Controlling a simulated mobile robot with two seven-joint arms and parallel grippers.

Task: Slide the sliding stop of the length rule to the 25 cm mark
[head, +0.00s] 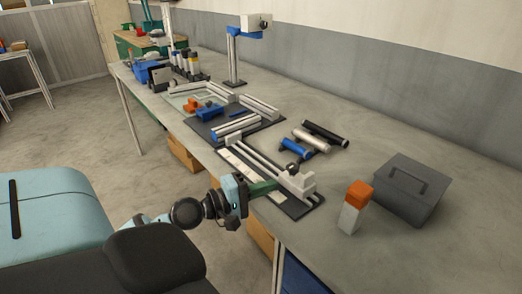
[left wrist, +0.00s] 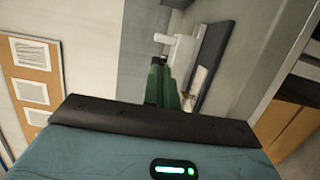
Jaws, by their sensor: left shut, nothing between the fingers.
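The length rule (head: 240,164) lies along the near edge of the bench, with a pale scale strip and rails on a dark base. A grey block with a dark round knob, which looks like the sliding stop (head: 299,181), sits toward its near right end. My left gripper (head: 272,186) is shut and empty, with green fingers pointing at the block's left side. I cannot tell whether they touch it. In the left wrist view the green fingers (left wrist: 162,84) are together, close to a pale block (left wrist: 181,50). The scale marks are too small to read.
An orange-topped white bottle (head: 352,208) and a dark grey case (head: 407,187) stand right of the rule. Several dark, white and blue cylinders (head: 312,141) lie behind it. Another dark board with rails (head: 237,125) lies farther back. The bench's right rear is clear.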

